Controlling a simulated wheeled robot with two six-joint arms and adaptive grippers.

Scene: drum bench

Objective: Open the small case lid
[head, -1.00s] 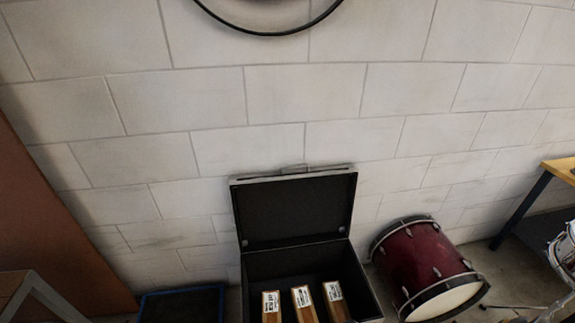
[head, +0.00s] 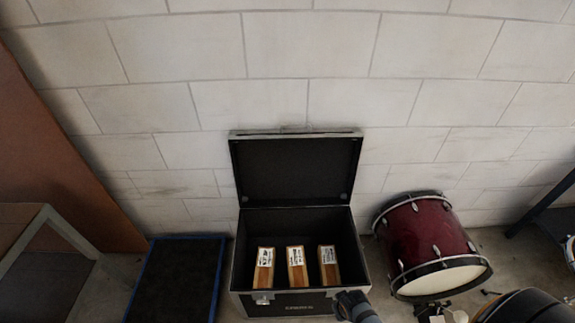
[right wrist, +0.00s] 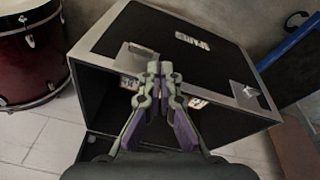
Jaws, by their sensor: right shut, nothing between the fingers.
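The small case (head: 244,302) is a black box with metal edges, and its front faces me. Its lid (head: 297,172) stands raised, leaning back near the wall, and the inside is open to view. In the right wrist view the case's front face (right wrist: 180,20) shows a white label and metal latches (right wrist: 140,55). My right gripper (right wrist: 158,70) is shut and empty, near a latch at the case's front rim; I cannot tell whether it touches. A dark end of my right arm shows at the case's front right corner in the head view. My left gripper is out of view.
Three labelled wooden blocks (head: 297,270) stand inside the case. A red drum (head: 425,240) lies to the right. A blue-edged dark panel (head: 180,275) is at left, beside a grey frame (head: 70,230). A pale block wall (head: 420,100) closes the back.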

